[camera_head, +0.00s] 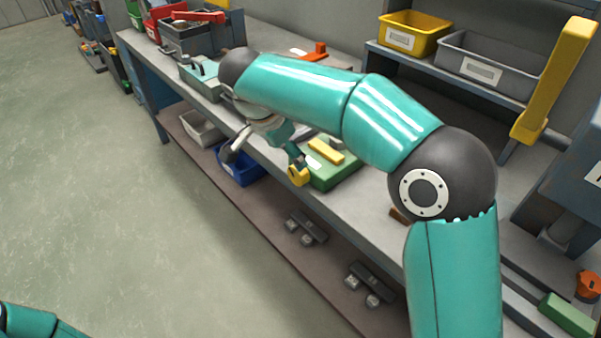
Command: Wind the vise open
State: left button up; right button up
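I cannot pick out the vise for certain. A grey-green blocky fixture (201,77) with a slotted top sits at the bench's front edge, just left of my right wrist, and may be it. My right arm rises from the lower right, bends at the elbow and reaches left over the bench. Its forearm and wrist hide much of what lies behind.
The workbench (372,207) runs diagonally. A green tray (340,178) with a yellow bar (326,151) lies under my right forearm. A yellow bin (412,37) and grey bin (490,62) stand on the shelf. A blue bin (240,170) sits below. The floor at left is clear.

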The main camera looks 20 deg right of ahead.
aim_at(297, 172)
jog(key=x, duration=1)
jog(key=shift+w+d+f+b, duration=0.1)
jog(key=shift+w+f+b, duration=0.05)
jog(key=shift+f+b, duration=0.15)
